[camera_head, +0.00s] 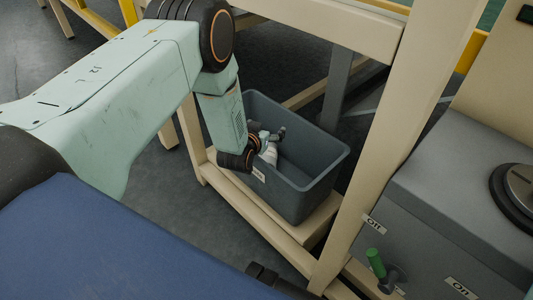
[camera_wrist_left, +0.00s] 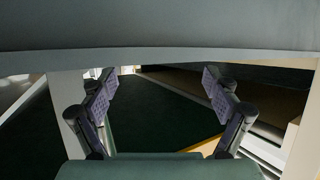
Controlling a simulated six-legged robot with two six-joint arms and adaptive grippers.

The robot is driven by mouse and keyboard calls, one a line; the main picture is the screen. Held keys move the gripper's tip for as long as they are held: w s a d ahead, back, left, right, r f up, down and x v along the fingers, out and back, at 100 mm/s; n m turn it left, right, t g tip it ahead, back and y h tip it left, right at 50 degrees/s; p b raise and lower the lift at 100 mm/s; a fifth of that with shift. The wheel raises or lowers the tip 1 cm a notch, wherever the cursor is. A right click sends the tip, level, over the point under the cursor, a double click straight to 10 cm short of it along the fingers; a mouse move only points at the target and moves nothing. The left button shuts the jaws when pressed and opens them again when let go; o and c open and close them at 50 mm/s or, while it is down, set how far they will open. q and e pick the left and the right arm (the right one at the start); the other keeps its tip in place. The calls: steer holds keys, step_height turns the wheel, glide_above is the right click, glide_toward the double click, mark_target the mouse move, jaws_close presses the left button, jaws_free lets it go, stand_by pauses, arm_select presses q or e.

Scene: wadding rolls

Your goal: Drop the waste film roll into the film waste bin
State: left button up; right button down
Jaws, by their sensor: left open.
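The film waste bin (camera_head: 322,186) is an open grey box on a low beige shelf in the head view, with a small label on its near side. My left arm reaches down to it from the left. My left gripper (camera_head: 279,134) is over the bin's opening, near its left part, partly hidden by my wrist. In the left wrist view the two dark jaws (camera_wrist_left: 163,100) stand wide apart with nothing between them. I cannot make out the waste film roll in either view; the bin's floor is partly hidden. My right gripper is not in view.
A beige frame post (camera_head: 400,120) stands just right of the bin, and a beige beam (camera_head: 320,25) crosses above and behind it. A grey machine box (camera_head: 440,200) with a green-handled lever (camera_head: 376,263) stands at the right. A blue surface (camera_head: 90,250) fills the lower left.

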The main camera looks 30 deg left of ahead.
arm_select(q)
steer(key=v, duration=1)
steer(key=shift+s, duration=0.15)
steer(key=r+p+x, duration=0.1)
steer(key=x, duration=1)
steer(key=shift+w, duration=0.5)
steer(key=shift+f, duration=0.1)
